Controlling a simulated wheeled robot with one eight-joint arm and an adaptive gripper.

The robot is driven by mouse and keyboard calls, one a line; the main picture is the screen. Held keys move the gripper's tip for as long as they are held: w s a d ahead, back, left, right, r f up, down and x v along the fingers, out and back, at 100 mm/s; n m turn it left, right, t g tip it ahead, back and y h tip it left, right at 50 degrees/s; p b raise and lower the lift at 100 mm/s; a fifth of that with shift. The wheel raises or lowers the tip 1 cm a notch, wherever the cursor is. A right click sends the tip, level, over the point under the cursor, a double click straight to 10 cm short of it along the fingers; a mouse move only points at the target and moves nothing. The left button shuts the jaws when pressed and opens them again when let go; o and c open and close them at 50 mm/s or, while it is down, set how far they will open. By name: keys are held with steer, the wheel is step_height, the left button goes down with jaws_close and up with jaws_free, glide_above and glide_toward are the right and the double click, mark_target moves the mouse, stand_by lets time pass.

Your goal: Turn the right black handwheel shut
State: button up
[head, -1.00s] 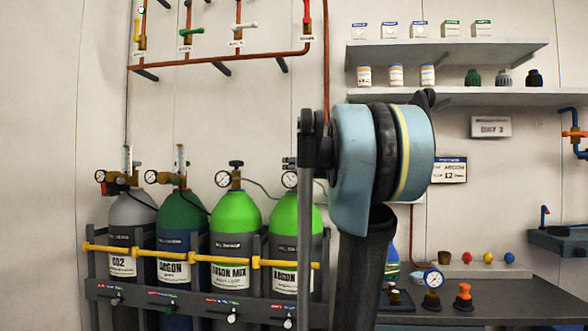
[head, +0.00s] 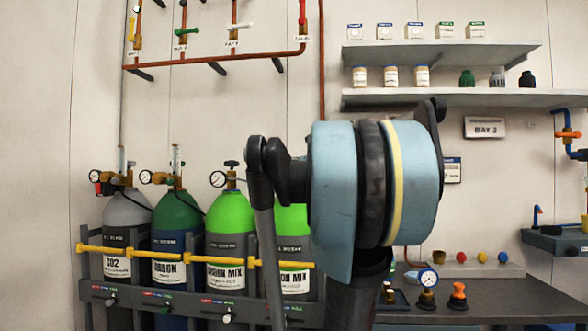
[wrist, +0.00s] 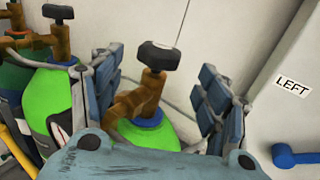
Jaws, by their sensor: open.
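The right black handwheel (wrist: 160,55) sits on a brown brass valve (wrist: 147,95) atop a bright green cylinder in the wrist view. My gripper (wrist: 160,64) is open, with blue padded fingers to the left and right of the handwheel and valve. I see a gap on each side and no grip; whether the wheel lies fully at fingertip depth I cannot tell. In the head view my arm hides this wheel. The left black handwheel (head: 231,164) stands on the neighbouring Argon Mix cylinder (head: 232,215); it also shows in the wrist view (wrist: 58,12).
A grey rack with a yellow bar (head: 140,251) holds several cylinders. A wall is behind the valve. A panel marked LEFT (wrist: 291,86) and a blue handle (wrist: 295,155) are at right. A copper pipe (head: 215,61) runs above.

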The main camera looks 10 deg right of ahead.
steer(key=shift+v, duration=2.05)
